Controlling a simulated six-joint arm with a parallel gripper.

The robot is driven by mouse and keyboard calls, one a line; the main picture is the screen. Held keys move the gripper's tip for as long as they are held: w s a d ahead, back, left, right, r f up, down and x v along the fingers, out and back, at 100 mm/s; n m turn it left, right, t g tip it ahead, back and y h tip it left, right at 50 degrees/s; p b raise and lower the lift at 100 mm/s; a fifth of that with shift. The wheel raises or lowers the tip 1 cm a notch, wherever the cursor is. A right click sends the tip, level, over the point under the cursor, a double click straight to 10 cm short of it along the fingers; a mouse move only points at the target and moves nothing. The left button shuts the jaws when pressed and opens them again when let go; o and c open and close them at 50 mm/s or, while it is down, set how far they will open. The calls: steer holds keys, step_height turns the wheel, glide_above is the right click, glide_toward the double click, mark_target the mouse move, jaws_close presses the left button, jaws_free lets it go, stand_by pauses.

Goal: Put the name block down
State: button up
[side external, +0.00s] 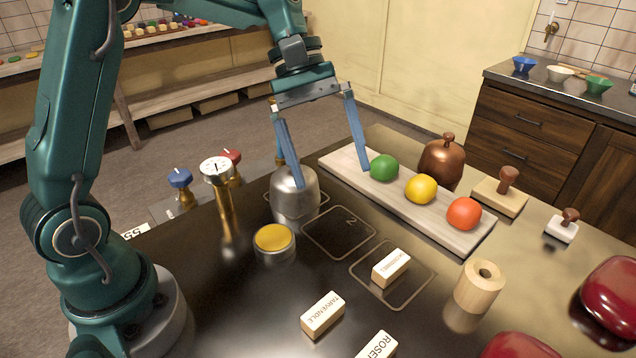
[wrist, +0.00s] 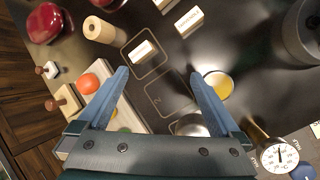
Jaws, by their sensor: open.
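A cream name block (side external: 391,266) lies flat inside an outlined square on the dark table; its lettering is too small to read surely. It also shows in the wrist view (wrist: 142,52). A second name block (side external: 322,315) reads "TARVENDLE" and lies nearer the front. A third name block (side external: 377,345), starting "ROSE", is cut off by the bottom edge. My gripper (side external: 332,178) is open and empty, raised over the back of the table, away from all the blocks. Its spread fingers show in the wrist view (wrist: 159,73) with nothing between them.
A silver dome (side external: 294,196) stands near one finger. A pale board (side external: 440,226) holds green, yellow and red balls. A yellow-topped tin (side external: 274,239), a wooden roller (side external: 479,287), a copper dome (side external: 441,162) and a gauge (side external: 217,170) stand around. The square marked 2 (side external: 338,232) is empty.

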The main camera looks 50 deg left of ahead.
steer(key=s+a+m+t+y, duration=0.1)
steer(key=s+m+t+y, duration=0.1)
steer(key=s, duration=0.5)
steer(key=s+a+m+t+y, duration=0.2)
steer(key=s+m+t+y, duration=0.1)
steer(key=s+m, duration=0.4)
steer(key=shift+a+t+y, duration=0.3)
steer(key=shift+t, duration=0.1)
steer(key=shift+s, duration=0.1)
stand_by(0.3)
